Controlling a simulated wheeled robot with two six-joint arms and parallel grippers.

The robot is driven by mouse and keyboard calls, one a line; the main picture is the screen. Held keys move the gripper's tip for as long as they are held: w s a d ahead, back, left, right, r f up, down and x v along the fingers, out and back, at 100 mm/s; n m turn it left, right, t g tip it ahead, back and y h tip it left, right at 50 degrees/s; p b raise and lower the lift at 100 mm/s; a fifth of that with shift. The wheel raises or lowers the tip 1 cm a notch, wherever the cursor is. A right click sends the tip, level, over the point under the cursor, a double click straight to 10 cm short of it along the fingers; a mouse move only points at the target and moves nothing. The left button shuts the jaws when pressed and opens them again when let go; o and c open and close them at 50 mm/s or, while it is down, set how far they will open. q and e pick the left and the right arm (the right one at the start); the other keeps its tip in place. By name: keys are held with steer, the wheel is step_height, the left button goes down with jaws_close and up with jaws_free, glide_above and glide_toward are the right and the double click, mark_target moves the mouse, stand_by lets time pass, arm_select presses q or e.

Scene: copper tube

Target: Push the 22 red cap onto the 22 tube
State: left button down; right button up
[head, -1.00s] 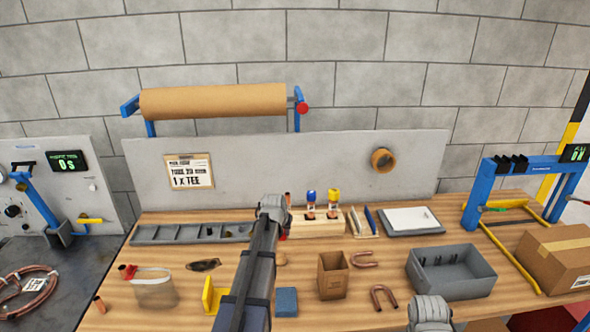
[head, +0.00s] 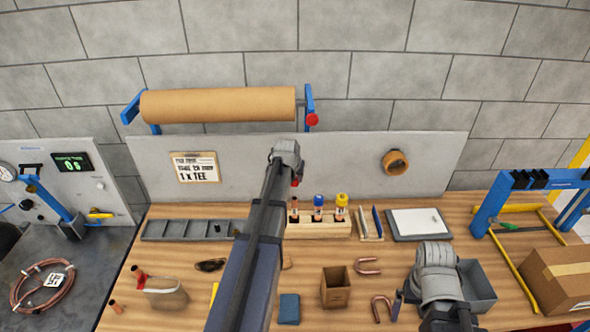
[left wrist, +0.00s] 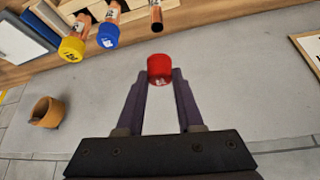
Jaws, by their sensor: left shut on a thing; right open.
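The red cap (left wrist: 159,66) is pinched between the fingertips of my left gripper (left wrist: 160,82) in the left wrist view. A bit of the cap's red (head: 296,183) shows beside my left arm in the head view, where that arm hides most of the gripper. The uncapped copper tube (left wrist: 156,16) stands in the wooden rack (head: 322,229); its upper end also shows in the head view (head: 294,204). The cap is apart from the tube's open end. My right gripper (head: 436,315) is open over the front right of the bench, partly in view.
A blue-capped tube (head: 318,201) and a yellow-capped tube (head: 342,200) stand beside the uncapped tube. A grey panel (head: 340,160) rises behind the rack.

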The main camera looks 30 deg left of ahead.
mark_target(294, 198)
arm_select(q)
steer(key=shift+s, duration=0.1)
steer(key=shift+w+f, duration=0.2)
steer(key=shift+f, duration=0.1)
steer(key=shift+s+f+b, duration=0.1)
steer(key=shift+f+b, duration=0.65)
steer(key=shift+b, duration=0.25)
step_height(294, 198, down, 4)
steer(key=b, duration=0.3)
steer(key=shift+b, duration=0.4)
steer(key=shift+f+b, duration=1.8)
steer(key=shift+b, duration=0.1)
steer(key=shift+c, duration=2.3)
jaws_free()
